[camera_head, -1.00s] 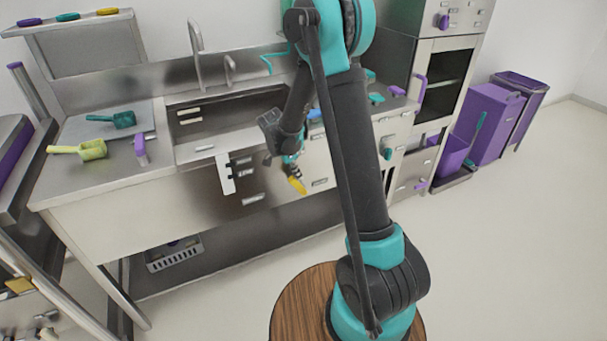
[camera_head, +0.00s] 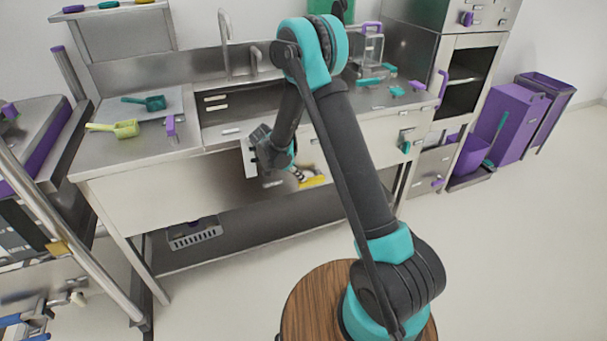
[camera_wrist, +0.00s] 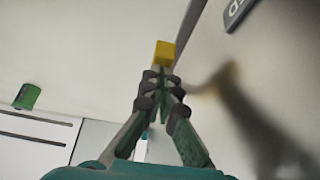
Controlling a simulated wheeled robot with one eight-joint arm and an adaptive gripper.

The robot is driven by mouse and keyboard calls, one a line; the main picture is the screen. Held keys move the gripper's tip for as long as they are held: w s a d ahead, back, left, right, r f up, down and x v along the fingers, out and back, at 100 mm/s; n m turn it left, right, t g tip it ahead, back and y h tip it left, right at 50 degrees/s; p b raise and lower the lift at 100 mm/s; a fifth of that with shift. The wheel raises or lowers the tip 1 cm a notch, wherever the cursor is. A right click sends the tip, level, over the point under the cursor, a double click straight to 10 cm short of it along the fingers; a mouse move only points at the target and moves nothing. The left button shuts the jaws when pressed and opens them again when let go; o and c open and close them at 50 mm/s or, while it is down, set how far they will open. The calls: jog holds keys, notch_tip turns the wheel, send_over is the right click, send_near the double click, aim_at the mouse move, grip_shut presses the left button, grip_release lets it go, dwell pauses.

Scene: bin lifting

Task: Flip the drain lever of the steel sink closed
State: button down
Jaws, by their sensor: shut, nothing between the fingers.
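The steel sink (camera_head: 203,124) is set in the counter in the head view. The drain lever's yellow handle (camera_head: 313,182) shows below the counter front, lying nearly level in the picture. My gripper (camera_head: 298,175) is beside it, under the counter edge, with its fingers pointing toward the handle. In the wrist view, my gripper (camera_wrist: 160,75) has its fingertips together, and the yellow handle end (camera_wrist: 165,53) is just beyond them. They look touching or nearly so; I cannot tell which. The lever's pivot is hidden.
A white plate (camera_head: 249,157) hangs at the counter front beside my wrist. A teal scoop (camera_head: 153,102) and a lime scoop (camera_head: 125,129) lie on the left counter. A grey basket (camera_head: 195,233) sits on the lower shelf.

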jog(key=shift+s+a+f, duration=0.25)
jog(key=shift+a+f, duration=0.05)
jog(key=shift+f, duration=0.4)
dwell(0.3)
